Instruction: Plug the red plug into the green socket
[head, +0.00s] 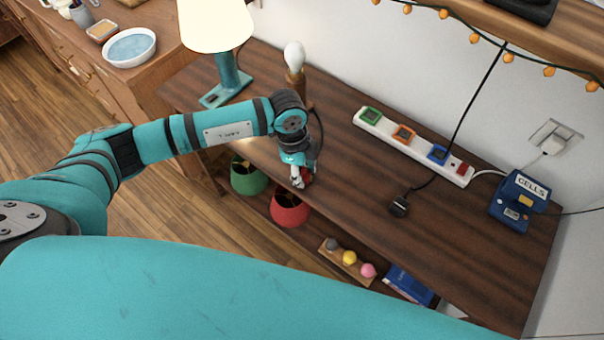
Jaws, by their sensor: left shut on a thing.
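The green socket (370,115) is at the left end of a white power strip (386,136) on the dark wooden table. No plug shows in it. My left gripper (300,180) is shut on the red plug (308,176), near the table's front edge, in front and to the left of the green socket and apart from it. Only a bit of red shows beside the fingers; the rest is hidden. A dark cord (320,127) runs from the bulb lamp toward the gripper. My right gripper is out of view.
The strip also has an orange socket (403,133), a blue socket (438,153) and a red switch (461,168). A black plug (399,207) lies in front. A bulb lamp (295,72) and teal lamp (226,75) stand left; a blue CELLS box (518,200) right.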

